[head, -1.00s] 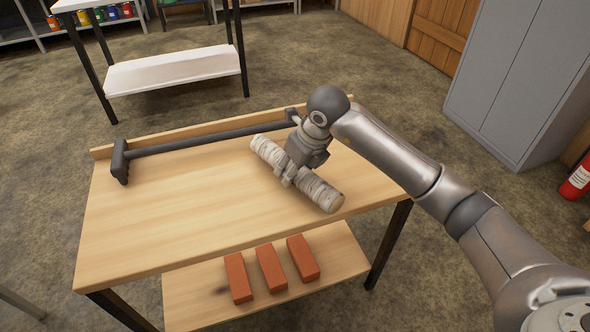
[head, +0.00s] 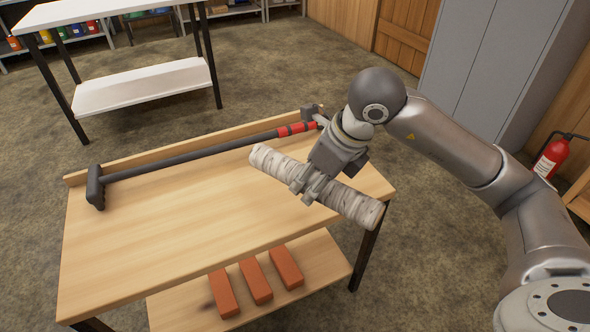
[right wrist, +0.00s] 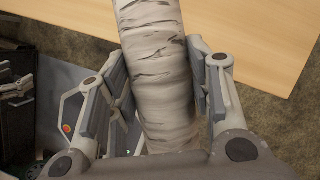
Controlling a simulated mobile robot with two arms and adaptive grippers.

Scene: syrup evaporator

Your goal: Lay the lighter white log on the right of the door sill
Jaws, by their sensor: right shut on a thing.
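The white birch log (head: 350,202) has pale bark with dark streaks. My right gripper (head: 306,187) is shut around its middle and appears to hold it above the right part of the wooden table (head: 170,225). No door sill can be made out.
A dark bar (head: 190,160) with a red band lies along the table's back edge. Several red bricks (head: 255,280) lie on the lower shelf. A white table (head: 95,12) stands behind, a grey cabinet (head: 475,70) and a fire extinguisher (head: 551,158) at right.

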